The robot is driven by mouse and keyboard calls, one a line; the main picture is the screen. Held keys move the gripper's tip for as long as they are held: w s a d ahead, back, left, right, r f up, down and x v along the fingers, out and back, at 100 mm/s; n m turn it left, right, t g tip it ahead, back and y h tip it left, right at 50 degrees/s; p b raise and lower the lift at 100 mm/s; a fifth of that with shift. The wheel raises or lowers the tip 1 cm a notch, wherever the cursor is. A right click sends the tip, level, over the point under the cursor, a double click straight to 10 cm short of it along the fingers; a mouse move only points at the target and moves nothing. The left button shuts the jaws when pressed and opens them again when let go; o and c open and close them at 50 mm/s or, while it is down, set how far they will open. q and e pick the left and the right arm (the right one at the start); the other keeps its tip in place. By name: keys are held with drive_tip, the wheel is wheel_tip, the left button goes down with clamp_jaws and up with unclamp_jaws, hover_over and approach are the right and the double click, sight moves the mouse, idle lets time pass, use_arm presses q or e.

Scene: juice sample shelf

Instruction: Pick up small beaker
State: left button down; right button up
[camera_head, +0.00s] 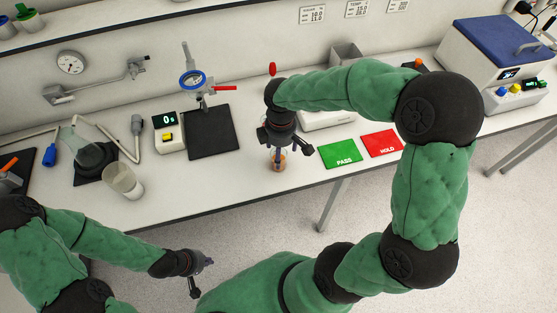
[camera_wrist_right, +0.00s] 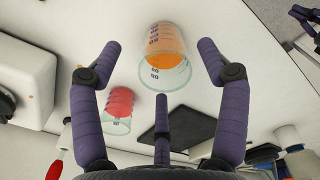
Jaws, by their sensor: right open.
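A clear small beaker with orange liquid (camera_wrist_right: 165,58) lies between the spread fingers of my right gripper (camera_wrist_right: 160,55) in the right wrist view. I see no finger closed on it.
A larger clear beaker (camera_head: 123,181) stands at the bench's left front, near a flask (camera_head: 88,150). A dark mat (camera_head: 211,131) lies behind left of my right gripper. Green PASS (camera_head: 340,154) and red HOLD (camera_head: 382,143) mats lie to its right.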

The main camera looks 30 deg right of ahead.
drive_tip(key=f, duration=0.1)
drive_tip(key=f+b, duration=0.1)
drive_tip(key=f, duration=0.2)
drive_tip(key=shift+w+a+f, duration=0.1)
drive_tip(key=shift+a+f, duration=0.15)
drive_tip(key=shift+f, duration=0.1)
drive_tip(key=shift+c, duration=0.4)
drive_tip(key=c, duration=1.2)
drive_tip(key=shift+r, duration=0.3)
drive_tip(key=shift+c, duration=0.2)
drive_tip(key=shift+r, duration=1.15)
drive_tip(key=s+r+p, duration=0.4)
drive_tip(key=s+r, duration=0.6)
drive_tip(key=s, duration=0.4)
drive_tip(key=shift+a, duration=0.25)
